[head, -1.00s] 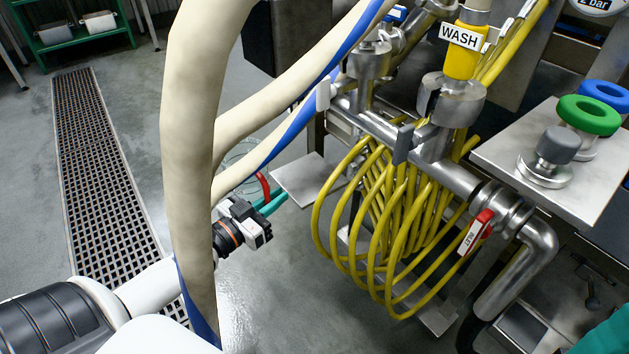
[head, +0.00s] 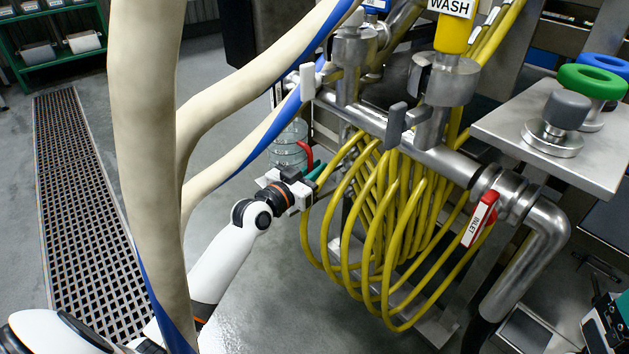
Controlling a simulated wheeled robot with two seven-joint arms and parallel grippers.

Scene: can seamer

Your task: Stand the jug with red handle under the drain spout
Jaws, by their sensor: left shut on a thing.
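The clear jug (head: 287,150) with its red handle (head: 306,156) shows left of the coiled yellow hoses, partly behind a cream hose. My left gripper (head: 315,172), with teal fingers, is at the red handle and shut on it. The fingertips are partly hidden by the yellow hoses. The jug looks about upright; whether its base touches anything is hidden. I cannot pick out the drain spout with certainty. Part of my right gripper (head: 606,325) shows at the lower right edge; its opening cannot be made out.
Thick cream hoses (head: 145,150) cross in front of my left arm. Coiled yellow hoses (head: 385,240) hang from a steel pipe beside the gripper. A red inlet lever (head: 482,218) and a steel panel with knobs (head: 560,145) are at right. Floor by the drain grating (head: 85,200) is clear.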

